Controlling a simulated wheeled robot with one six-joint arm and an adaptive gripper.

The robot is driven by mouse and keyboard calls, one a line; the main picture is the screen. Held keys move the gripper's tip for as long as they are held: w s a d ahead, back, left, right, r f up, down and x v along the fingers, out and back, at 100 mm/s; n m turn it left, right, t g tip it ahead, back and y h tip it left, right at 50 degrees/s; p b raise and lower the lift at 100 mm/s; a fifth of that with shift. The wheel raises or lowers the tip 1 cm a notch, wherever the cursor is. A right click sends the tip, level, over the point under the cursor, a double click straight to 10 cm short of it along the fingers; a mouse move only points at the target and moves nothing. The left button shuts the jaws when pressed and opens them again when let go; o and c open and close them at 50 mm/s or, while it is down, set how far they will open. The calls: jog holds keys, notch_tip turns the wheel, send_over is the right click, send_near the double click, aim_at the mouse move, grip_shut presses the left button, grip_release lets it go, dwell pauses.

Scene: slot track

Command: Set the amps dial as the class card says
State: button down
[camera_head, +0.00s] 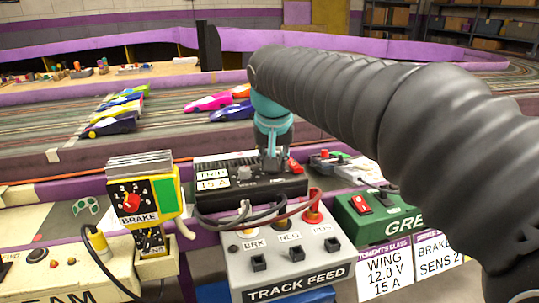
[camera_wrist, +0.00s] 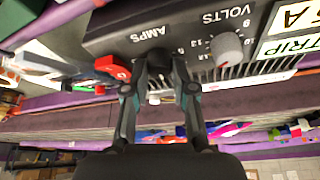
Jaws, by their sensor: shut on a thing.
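The black power supply (camera_head: 262,187) stands on the ledge behind the track-feed box. In the wrist view, its face (camera_wrist: 185,32) appears upside down, with VOLTS and AMPS labels. My gripper (camera_head: 272,165) comes down onto its right half; in the wrist view (camera_wrist: 160,70) its fingers are shut around the amps dial (camera_wrist: 156,84) under the AMPS label. The fingers hide most of that dial, so its setting cannot be read. The grey volts dial (camera_wrist: 228,48) is beside it, clear of the fingers. The class card (camera_head: 385,276) reads WING, 12.0 V, 15 A.
A red switch (camera_wrist: 112,67) sits close beside the fingers. A TRIP 15 A label (camera_head: 212,180) is on the supply's left. Cables run to the TRACK FEED box (camera_head: 290,265). The yellow brake controller (camera_head: 140,200) stands left, a green box (camera_head: 375,215) right. Slot cars are behind.

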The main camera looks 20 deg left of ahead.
jog(key=shift+a+f+m, duration=0.1)
jog(key=shift+m, duration=0.4)
jog(key=c, duration=1)
grip_release()
jog(key=shift+s+r, duration=0.1)
jog(key=shift+r, duration=0.35)
jog(key=v, duration=1.1)
jog(key=shift+s+a, duration=0.1)
jog(key=shift+s, duration=0.1)
